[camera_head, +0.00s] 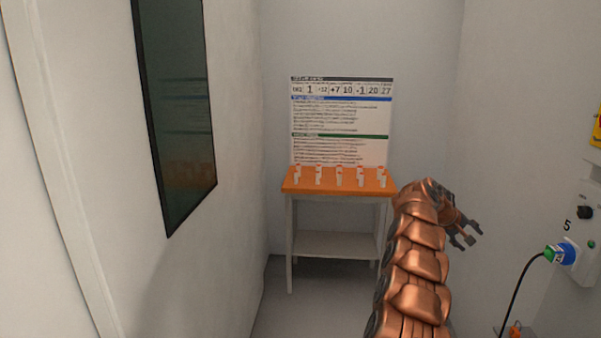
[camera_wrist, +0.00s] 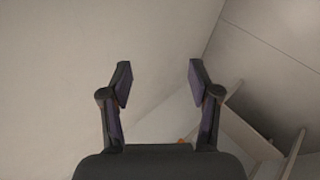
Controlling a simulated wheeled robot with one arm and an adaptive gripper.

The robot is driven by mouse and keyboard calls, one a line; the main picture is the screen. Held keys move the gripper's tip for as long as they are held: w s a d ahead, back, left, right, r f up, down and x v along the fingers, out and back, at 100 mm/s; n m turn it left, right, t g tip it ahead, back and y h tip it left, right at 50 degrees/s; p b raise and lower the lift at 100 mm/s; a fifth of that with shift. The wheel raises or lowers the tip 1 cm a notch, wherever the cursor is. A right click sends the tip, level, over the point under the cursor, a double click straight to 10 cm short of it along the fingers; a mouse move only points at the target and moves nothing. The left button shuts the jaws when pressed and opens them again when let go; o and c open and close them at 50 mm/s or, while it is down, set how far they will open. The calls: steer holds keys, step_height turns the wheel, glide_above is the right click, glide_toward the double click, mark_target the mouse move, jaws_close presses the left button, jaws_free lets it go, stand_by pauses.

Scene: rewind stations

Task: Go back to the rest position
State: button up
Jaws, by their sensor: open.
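My gripper (camera_head: 465,234) is at the end of my copper-coloured arm, in front of and to the right of the small table in the head view. In the wrist view my gripper (camera_wrist: 159,82) has its two dark fingers spread apart with nothing between them. No rest position is marked in either view.
A small table with an orange top (camera_head: 333,186) holds several white, red-capped items (camera_head: 339,177). A printed chart (camera_head: 341,120) is on the wall behind. A dark panel (camera_head: 177,105) hangs at left. A green-blue plug (camera_head: 560,253) with a black cable is at right.

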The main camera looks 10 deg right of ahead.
steer(key=s+a+r+n+t+y, duration=0.1)
steer(key=a+r+y, duration=0.15)
steer(key=a, duration=1.05)
steer(key=s+a+r+n+t+y, duration=0.15)
steer(key=a+y, duration=0.25)
steer(key=a, duration=0.9)
steer(key=s+a+r+g+y+p, duration=0.1)
steer(key=s+a+r+g+y, duration=0.1)
steer(key=s+a, duration=1.1)
steer(key=s+a+f+g, duration=0.1)
steer(key=s+a, duration=0.1)
steer(key=s, duration=0.9)
steer(key=s+a+f+m+g, duration=0.1)
steer(key=s+a+f, duration=0.1)
steer(key=s, duration=0.9)
steer(key=s+a+f+m+g+y, duration=0.1)
steer(key=s+a+f, duration=0.1)
steer(key=s, duration=0.9)
steer(key=shift+s+a+f+p, duration=0.2)
steer(key=shift+a+f+p, duration=0.05)
steer(key=shift+a+p, duration=0.1)
